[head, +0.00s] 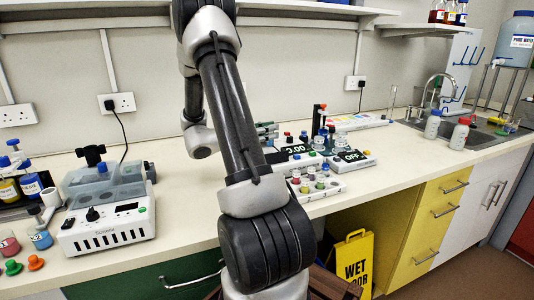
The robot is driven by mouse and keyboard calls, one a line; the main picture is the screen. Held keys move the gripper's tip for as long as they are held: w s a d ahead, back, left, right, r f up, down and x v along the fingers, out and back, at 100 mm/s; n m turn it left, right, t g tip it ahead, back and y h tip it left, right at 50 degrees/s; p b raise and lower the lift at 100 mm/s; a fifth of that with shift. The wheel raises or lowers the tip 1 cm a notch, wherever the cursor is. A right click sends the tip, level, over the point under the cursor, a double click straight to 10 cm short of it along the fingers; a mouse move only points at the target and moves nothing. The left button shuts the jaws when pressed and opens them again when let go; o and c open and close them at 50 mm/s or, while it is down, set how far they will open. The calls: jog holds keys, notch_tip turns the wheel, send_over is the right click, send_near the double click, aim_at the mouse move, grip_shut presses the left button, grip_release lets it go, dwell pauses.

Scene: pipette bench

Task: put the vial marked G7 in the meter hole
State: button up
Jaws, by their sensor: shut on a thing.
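Part of my gripper (268,131) shows just right of my arm, over the back of the bench. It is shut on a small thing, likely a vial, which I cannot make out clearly. A white vial rack (328,191) with several coloured caps stands right of my arm. Behind it are a device with a display reading 3.00 (297,149) and another reading OFF (353,156). More capped vials stand around them. The G7 mark is too small to read, and I cannot tell which opening is the meter hole.
A white lab machine (108,227) stands at the left, with bottles (30,187) and coloured caps (36,263) beside it. A sink (478,137) and two capped bottles (432,125) are at the right. The bench (398,160) is clear before the sink.

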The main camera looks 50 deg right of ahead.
notch_tip(320, 180, down, 6)
jog(key=shift+f, duration=0.1)
jog(key=o, duration=0.8)
jog(key=shift+o, duration=0.2)
